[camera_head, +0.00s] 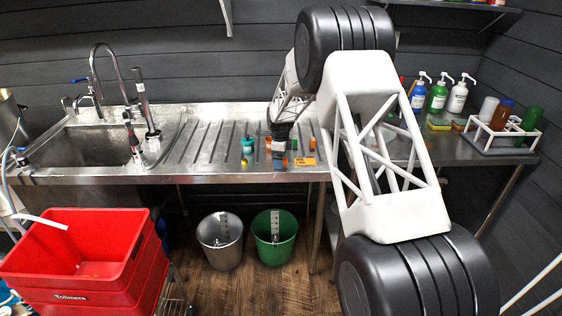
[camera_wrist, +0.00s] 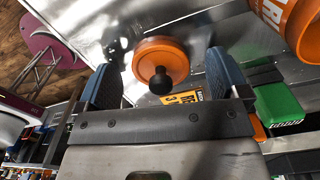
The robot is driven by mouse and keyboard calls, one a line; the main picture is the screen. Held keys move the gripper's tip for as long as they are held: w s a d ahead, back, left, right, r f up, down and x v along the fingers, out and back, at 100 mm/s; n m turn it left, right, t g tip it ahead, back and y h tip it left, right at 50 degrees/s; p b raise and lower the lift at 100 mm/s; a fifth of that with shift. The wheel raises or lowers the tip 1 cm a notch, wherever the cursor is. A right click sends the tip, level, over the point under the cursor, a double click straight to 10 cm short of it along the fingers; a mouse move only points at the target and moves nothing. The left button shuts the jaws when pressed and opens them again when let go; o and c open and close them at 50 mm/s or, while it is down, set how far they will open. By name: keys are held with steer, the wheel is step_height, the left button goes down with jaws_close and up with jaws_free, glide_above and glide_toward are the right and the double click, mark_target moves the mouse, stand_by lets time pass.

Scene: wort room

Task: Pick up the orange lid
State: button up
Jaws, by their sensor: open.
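The orange lid (camera_wrist: 143,54) is a round disc with a black knob (camera_wrist: 160,82). In the wrist view it shows between the two blue fingers, with clear space on both sides. My gripper (camera_wrist: 166,60) is open and holds nothing. In the head view my gripper (camera_head: 280,158) is low over the steel counter, among small orange, teal and yellow items. I cannot tell there which orange item is the lid. The remaining gap between fingertips and lid is hard to judge.
The wrist view shows a large orange container (camera_wrist: 292,28), a green block (camera_wrist: 279,103) and a yellow label (camera_wrist: 181,98) close by. A sink (camera_head: 95,147) lies left, bottles (camera_head: 437,97) and a white rack (camera_head: 502,146) right. Red crates (camera_head: 75,275) and two buckets (camera_head: 220,250) stand below.

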steer(key=c, duration=1)
steer(key=shift+r, duration=0.8)
step_height(320, 180, up, 2)
steer(key=shift+r, duration=0.1)
steer(key=s, duration=0.5)
steer(key=s+d, duration=0.1)
steer(key=s, duration=0.4)
steer(key=s+d+r, duration=0.1)
steer(key=s, duration=0.4)
steer(key=shift+s+d+r, duration=0.1)
steer(key=shift+s+d, duration=0.15)
steer(key=shift+s, duration=0.15)
steer(key=w+a+r+n, duration=0.2)
steer(key=w, duration=0.6)
steer(key=w+a+r+n, duration=0.2)
steer(key=w+r, duration=0.1)
steer(key=w, duration=0.6)
steer(key=w+a+r+n, duration=0.2)
steer(key=w, duration=0.7)
steer(key=shift+a+r, duration=0.15)
steer(key=shift+a, duration=0.05)
